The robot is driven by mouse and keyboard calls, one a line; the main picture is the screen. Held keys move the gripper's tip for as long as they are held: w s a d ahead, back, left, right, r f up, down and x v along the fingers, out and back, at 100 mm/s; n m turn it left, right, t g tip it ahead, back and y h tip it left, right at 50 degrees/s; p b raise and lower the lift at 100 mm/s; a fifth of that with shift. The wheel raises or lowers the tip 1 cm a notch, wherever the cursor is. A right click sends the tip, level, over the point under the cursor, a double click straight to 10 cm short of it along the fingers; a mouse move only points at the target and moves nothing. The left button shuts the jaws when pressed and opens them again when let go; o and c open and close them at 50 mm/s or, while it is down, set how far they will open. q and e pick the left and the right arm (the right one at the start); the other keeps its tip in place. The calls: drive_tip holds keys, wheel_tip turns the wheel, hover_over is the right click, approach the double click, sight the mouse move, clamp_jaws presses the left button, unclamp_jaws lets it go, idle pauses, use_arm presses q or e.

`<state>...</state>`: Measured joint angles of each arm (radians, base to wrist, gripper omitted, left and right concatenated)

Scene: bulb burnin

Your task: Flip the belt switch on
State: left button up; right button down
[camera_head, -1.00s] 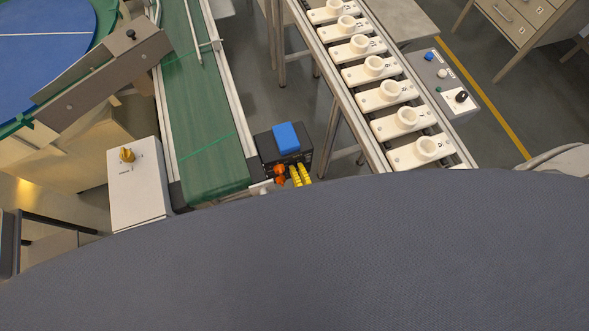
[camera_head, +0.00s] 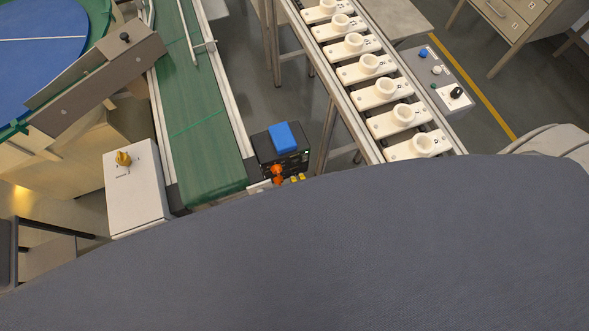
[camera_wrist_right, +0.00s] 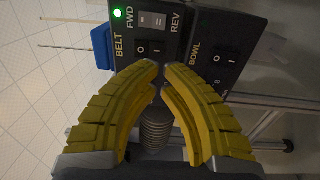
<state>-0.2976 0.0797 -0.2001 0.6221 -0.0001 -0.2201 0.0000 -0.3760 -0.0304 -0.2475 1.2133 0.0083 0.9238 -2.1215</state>
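A black control box (camera_head: 268,152) with a blue block (camera_head: 284,137) on top stands beside the green conveyor's near end. In the right wrist view its panel carries a BELT label (camera_wrist_right: 118,48), a lit green lamp (camera_wrist_right: 117,13), a FWD/REV selector (camera_wrist_right: 152,20) and the O/I belt switch (camera_wrist_right: 149,48). I cannot tell which side of that switch is pressed. My right gripper (camera_wrist_right: 161,66) has yellow fingers with the tips almost together, empty, just in front of the panel below the belt switch. Only its fingertips (camera_head: 298,179) show in the head view. My left gripper is not in view.
A BOWL panel with an O/I switch (camera_wrist_right: 226,57) sits right of the belt panel. Orange parts (camera_head: 277,175) are close to my fingertips. The green conveyor belt (camera_head: 205,135) and a white box with a yellow knob (camera_head: 136,190) are left. A rack of white sockets (camera_head: 385,92) is right.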

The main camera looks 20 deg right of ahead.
drive_tip(key=s, duration=0.9)
drive_tip(key=shift+d+f, duration=0.2)
drive_tip(key=shift+f, duration=0.2)
drive_tip(key=shift+s, duration=0.1)
drive_tip(key=s+f+m+g+y, duration=0.1)
drive_tip(key=s+f+m+g, duration=0.45)
drive_tip(key=f, duration=0.55)
drive_tip(key=s+f+m+g+y, duration=0.1)
drive_tip(key=s+f+m+g, duration=0.5)
drive_tip(key=f, duration=0.5)
drive_tip(key=s+d+f+m+g+h, duration=0.1)
drive_tip(key=s+d+f+g, duration=0.1)
drive_tip(key=s+d+f, duration=0.3)
drive_tip(key=s+d+f+m+g+h, duration=0.1)
drive_tip(key=s+f+m+g, duration=0.15)
drive_tip(key=s, duration=0.45)
drive_tip(key=d+f+g, duration=0.1)
drive_tip(key=d+f, duration=0.2)
drive_tip(key=d, duration=0.3)
drive_tip(key=shift+w+d+h, duration=0.2)
drive_tip(key=shift+d+h, duration=0.05)
drive_tip(key=shift+h, duration=0.05)
